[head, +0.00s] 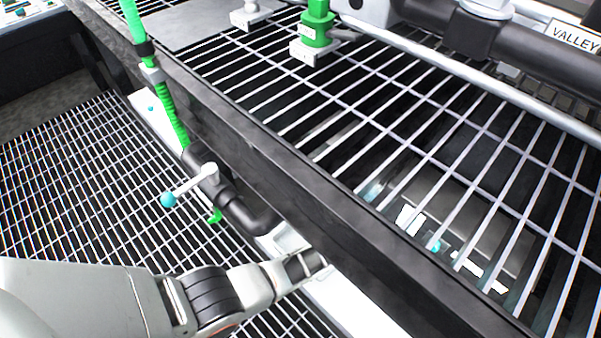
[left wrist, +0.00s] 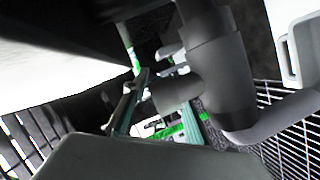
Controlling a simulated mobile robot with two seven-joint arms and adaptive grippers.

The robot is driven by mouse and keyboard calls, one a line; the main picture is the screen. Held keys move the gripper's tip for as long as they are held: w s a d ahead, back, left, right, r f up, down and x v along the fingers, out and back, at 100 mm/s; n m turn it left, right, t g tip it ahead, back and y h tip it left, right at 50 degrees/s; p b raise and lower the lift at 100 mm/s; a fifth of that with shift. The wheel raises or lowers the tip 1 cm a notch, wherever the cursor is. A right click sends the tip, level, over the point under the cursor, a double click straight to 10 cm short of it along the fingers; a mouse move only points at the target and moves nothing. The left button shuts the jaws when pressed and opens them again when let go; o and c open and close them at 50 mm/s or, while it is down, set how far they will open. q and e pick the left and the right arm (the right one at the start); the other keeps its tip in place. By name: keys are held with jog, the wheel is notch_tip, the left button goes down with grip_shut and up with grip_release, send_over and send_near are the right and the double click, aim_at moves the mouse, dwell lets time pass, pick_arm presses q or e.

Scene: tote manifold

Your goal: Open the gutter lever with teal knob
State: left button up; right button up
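The teal knob (head: 168,199) is at the free end of a white lever (head: 190,186) in the head view. The lever slants down-left from a black pipe (head: 238,212) in the gutter beside the dark deck edge. My left arm comes in from the lower left and its wrist ends right of the lever, apart from the knob. The left gripper's fingers do not show clearly in the head view. In the left wrist view the left gripper (left wrist: 160,100) has its fingers apart, with dark grey pipework close in front. I cannot make out the knob there. My right gripper is not in view.
A green hose (head: 170,112) runs down to the pipe, and a small green handle (head: 215,216) sits below the lever. A raised grating (head: 440,130) with a dark side beam (head: 290,170) borders the gutter. A lower grating (head: 70,170) lies left. Another teal spot (head: 435,246) shows beneath the raised grating.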

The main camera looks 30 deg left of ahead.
pick_arm(q)
jog(key=shift+c, duration=0.4)
grip_shut()
jog(key=shift+a+r+n+g+y, duration=0.15)
jog(key=shift+n+g+y, duration=0.15)
jog(key=shift+n+g, duration=0.15)
jog(key=shift+s+n+g+y, duration=0.3)
jog(key=shift+s+n+g, duration=0.05)
jog(key=shift+g, duration=0.1)
jog(key=shift+o, duration=0.4)
grip_release()
jog(key=shift+s+a, duration=0.1)
